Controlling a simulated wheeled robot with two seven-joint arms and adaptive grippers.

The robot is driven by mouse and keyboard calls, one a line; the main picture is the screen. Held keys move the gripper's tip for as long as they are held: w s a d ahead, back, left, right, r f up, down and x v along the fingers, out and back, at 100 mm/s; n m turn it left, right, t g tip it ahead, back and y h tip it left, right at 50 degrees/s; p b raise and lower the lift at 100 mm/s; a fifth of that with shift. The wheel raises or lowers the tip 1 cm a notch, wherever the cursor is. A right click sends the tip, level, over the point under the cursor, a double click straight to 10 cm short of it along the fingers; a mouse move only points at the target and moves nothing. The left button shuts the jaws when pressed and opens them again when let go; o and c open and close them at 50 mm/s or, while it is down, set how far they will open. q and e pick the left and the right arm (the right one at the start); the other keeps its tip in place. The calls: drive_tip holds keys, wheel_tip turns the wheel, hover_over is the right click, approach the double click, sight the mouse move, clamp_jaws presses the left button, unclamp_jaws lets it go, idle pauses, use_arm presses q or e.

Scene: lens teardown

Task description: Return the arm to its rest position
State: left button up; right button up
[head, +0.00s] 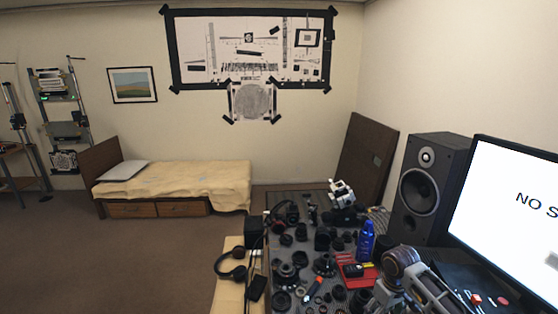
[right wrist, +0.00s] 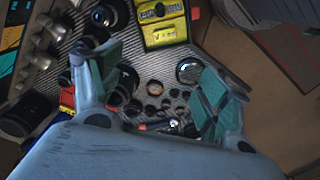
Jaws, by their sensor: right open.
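My right gripper (right wrist: 155,70) is open in the right wrist view, with its two green-padded fingers wide apart and nothing between them. Below and beyond the fingers is a grey ribbed mat (right wrist: 165,75) with several dark lens rings and small parts on it. In the head view, part of my right arm (head: 402,268) shows at the lower right, over the near right part of the cluttered table and in front of the monitor. Its fingertips cannot be made out there. My left gripper is not in view.
The table holds many dark lens parts, a blue bottle (head: 365,241), a red tray (head: 358,276) and headphones (head: 232,265). A speaker (head: 424,180) and a monitor (head: 515,215) stand close on the right. A yellow multimeter (right wrist: 163,30) shows in the wrist view. Open floor lies left.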

drive_tip(key=s+a+f+t+y, duration=0.1)
drive_tip(key=s+a+f+t, duration=0.15)
drive_tip(key=s+a, duration=1.15)
drive_tip(key=shift+s+d+r+m+h, duration=0.5)
drive_tip(key=shift+s+d+r+m, duration=0.95)
drive_tip(key=shift+s, duration=2.6)
wheel_tip(320, 180, down, 35)
drive_tip(key=s+d+n+b, duration=0.1)
drive_tip(key=s+b, duration=0.1)
drive_tip(key=s, duration=0.1)
drive_tip(key=s+d+f+g+b, duration=0.1)
drive_tip(key=s+d+f, duration=0.1)
drive_tip(key=s+f, duration=0.8)
drive_tip(key=s+d+f+b, duration=0.1)
drive_tip(key=s+d+f, duration=0.1)
drive_tip(key=s+f, duration=0.9)
drive_tip(key=shift+s+f+g, duration=0.2)
drive_tip(key=shift+s+g, duration=0.15)
drive_tip(key=shift+s, duration=0.1)
drive_tip(key=shift+d, duration=0.1)
